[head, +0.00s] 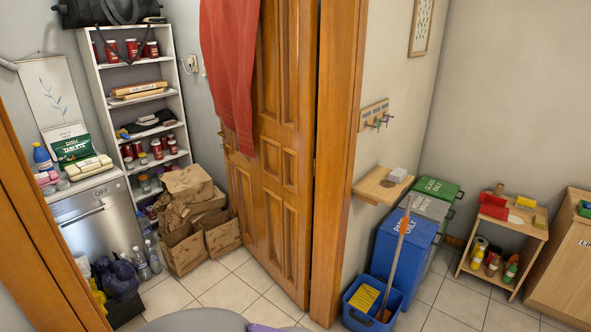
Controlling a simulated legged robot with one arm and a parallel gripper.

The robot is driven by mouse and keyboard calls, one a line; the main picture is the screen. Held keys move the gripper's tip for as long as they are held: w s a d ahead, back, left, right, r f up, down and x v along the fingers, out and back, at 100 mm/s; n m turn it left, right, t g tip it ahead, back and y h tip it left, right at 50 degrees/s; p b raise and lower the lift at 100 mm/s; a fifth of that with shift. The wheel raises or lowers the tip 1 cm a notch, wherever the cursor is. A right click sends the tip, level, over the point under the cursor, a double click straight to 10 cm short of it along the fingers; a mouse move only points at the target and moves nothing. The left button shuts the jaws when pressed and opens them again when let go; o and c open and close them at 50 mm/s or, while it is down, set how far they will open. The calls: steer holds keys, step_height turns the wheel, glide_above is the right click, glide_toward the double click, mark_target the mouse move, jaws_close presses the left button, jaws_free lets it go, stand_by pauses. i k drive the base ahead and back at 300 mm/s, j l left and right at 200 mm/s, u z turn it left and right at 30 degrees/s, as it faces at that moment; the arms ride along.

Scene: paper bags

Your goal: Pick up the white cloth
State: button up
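A small white block-like thing (397,174) sits on the little wooden wall shelf (372,193) right of the door frame. I cannot tell whether it is a folded cloth or a box. A pale, cream folded stack (90,166) lies on top of the dishwasher at the left, and its material is also unclear. No other clear white cloth shows. My gripper is not in view.
Open paper bags (190,215) stand on the floor before a white shelf unit (135,80). A wooden door (275,160) bears a red cloth (232,60). A blue bin (403,250) and a blue bucket (358,312) with a broom stand under the wall shelf. Tiled floor (235,285) is partly clear.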

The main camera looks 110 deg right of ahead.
mark_target(398, 175)
steer(key=k+j+z, duration=0.1)
steer(key=z, duration=4.55)
steer(key=i+l, duration=0.1)
steer(key=i, duration=0.4)
steer(key=i+l+u, duration=0.1)
steer(key=i, duration=0.4)
steer(key=i+l, duration=0.1)
steer(key=i, duration=0.4)
steer(key=i+l+u, duration=0.1)
steer(key=i, duration=0.35)
steer(key=i+l, duration=0.25)
steer(key=i, duration=0.25)
steer(key=j+u, duration=0.05)
